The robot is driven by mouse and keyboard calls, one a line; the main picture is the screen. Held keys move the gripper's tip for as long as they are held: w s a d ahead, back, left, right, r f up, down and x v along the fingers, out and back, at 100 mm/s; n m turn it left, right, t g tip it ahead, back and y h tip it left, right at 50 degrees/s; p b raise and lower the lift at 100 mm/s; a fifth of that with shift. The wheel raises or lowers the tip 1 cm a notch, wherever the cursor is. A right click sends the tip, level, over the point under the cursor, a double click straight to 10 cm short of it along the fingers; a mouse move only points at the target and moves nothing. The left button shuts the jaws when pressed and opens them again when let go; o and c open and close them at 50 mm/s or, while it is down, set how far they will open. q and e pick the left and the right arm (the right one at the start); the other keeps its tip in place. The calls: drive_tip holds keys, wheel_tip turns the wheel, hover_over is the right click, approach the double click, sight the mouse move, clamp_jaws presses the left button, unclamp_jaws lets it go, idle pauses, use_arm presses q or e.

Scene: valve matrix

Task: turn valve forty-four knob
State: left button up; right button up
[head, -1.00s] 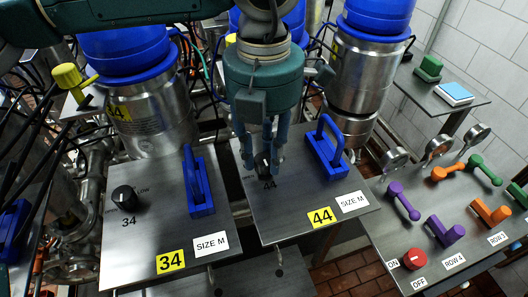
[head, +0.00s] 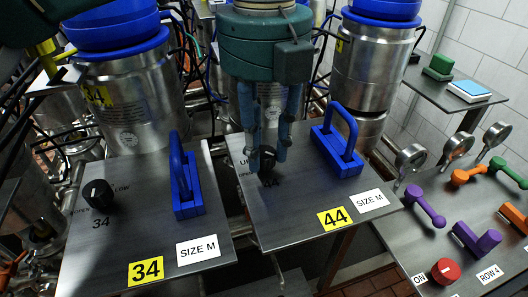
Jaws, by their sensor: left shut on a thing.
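The valve forty-four panel (head: 300,222) is a grey metal plate with a yellow 44 label (head: 333,217) and a SIZE M label. Its black knob (head: 267,158) sits near the panel's back left, partly hidden behind my fingers. My left gripper (head: 267,165) comes down from above with its blue fingers on both sides of the knob, shut on it. The printing around the knob is mostly covered. My right gripper is not in view.
A blue handle (head: 338,140) stands right of the knob on the same panel. The neighbouring panel 34 (head: 120,235) has its own black knob (head: 98,193) and blue handle (head: 186,178). Right, a console holds coloured levers and a red knob (head: 446,271). Steel canisters stand behind.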

sight(265, 152)
use_arm(q)
drive_tip(key=shift+n+b, duration=0.3)
drive_tip(key=shift+n, duration=0.3)
drive_tip(key=o, duration=1.2)
drive_tip(key=shift+s, duration=0.1)
drive_tip(key=shift+c, duration=0.2)
wheel_tip(265, 152, up, 12)
